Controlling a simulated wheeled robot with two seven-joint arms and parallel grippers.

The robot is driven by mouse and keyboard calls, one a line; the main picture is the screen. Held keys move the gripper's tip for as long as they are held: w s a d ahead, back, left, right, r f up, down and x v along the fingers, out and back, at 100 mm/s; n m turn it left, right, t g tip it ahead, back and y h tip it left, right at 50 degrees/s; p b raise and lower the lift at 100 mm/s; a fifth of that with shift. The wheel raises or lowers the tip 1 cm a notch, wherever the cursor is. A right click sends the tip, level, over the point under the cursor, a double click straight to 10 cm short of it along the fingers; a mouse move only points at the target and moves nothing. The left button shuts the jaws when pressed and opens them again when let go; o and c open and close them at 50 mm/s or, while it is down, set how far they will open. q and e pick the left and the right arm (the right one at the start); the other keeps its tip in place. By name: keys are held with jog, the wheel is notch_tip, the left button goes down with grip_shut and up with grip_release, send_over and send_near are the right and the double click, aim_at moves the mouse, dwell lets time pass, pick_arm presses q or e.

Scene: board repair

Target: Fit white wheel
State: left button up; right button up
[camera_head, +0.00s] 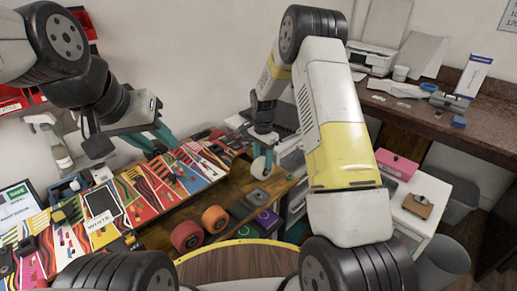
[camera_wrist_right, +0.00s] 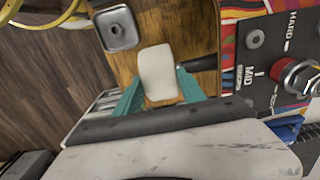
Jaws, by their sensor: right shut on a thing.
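The white wheel (camera_head: 259,167) is held at the tip of my right gripper (camera_head: 263,150), above the wooden bench. In the right wrist view the white wheel (camera_wrist_right: 158,72) sits between the teal fingers of the right gripper (camera_wrist_right: 155,92), which is shut on it. My left gripper (camera_head: 150,138) hangs over the colourful striped board (camera_head: 190,175) at the left; its teal fingers show, but I cannot tell whether they are open or shut. A dark card marked WHITE (camera_head: 101,205) lies on the striped surface.
A red wheel (camera_head: 187,236) and an orange wheel (camera_head: 215,219) stand at the bench's front edge, beside dark square pieces (camera_head: 240,212). In the right wrist view, a dark panel marked HARD and MID (camera_wrist_right: 265,60) carries a red and silver knob (camera_wrist_right: 300,76). A pink box (camera_head: 399,165) stands at right.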

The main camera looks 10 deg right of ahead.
jog(key=o, duration=1.5)
jog(key=c, duration=0.3)
jog(key=shift+r, duration=3.8)
